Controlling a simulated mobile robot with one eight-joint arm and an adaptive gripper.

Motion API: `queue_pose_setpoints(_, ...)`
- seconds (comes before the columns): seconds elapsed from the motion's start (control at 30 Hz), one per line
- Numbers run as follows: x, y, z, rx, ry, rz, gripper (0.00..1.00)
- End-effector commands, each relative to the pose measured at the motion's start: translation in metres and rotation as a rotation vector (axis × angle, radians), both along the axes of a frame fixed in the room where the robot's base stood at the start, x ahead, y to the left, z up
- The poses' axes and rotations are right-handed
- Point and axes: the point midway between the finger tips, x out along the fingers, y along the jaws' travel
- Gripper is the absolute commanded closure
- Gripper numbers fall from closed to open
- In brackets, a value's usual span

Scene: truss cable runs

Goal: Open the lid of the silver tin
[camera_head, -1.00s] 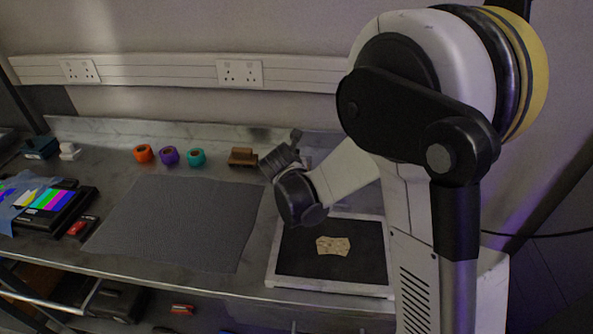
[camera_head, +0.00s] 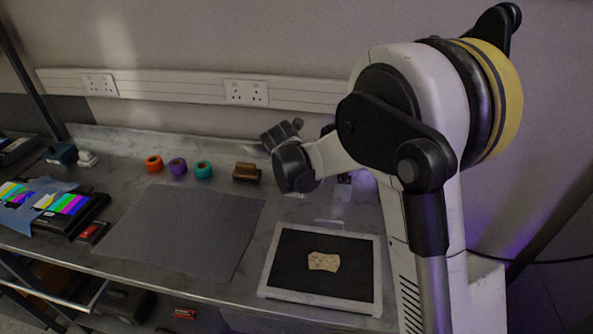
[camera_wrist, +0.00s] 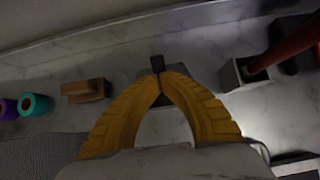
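In the wrist view, a grey metallic box-like thing (camera_wrist: 144,73), probably the silver tin, lies behind my fingers. A small dark knob-like part (camera_wrist: 157,62) stands just past the fingertips. The fingers hide most of this thing, and I cannot make out its lid clearly. My gripper (camera_wrist: 159,77) has two yellow ribbed fingers that arch inward, with their tips together. I cannot tell whether the tips touch the dark part. In the head view the fingers and the tin are hidden behind my dark wrist.
A brown wooden block (camera_head: 246,172) stands left of my wrist, beside teal (camera_head: 203,170), purple (camera_head: 178,167) and orange (camera_head: 153,163) rolls. A grey mat (camera_head: 180,230) and a framed black tray (camera_head: 330,265) lie in front. A grey holder (camera_wrist: 232,77) with a red rod (camera_wrist: 285,48) stands right.

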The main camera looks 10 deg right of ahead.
Motion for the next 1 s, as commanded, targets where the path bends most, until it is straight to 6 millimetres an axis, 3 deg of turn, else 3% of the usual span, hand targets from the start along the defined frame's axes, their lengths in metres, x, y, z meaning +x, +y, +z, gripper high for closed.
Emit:
queue_pose_setpoints(0.23,0.0087,-0.0036,0.0062,-0.001,0.000,0.001,1.00)
queue_pose_setpoints(1.0,0.0085,-0.0040,0.0058,-0.001,0.001,0.000,1.00)
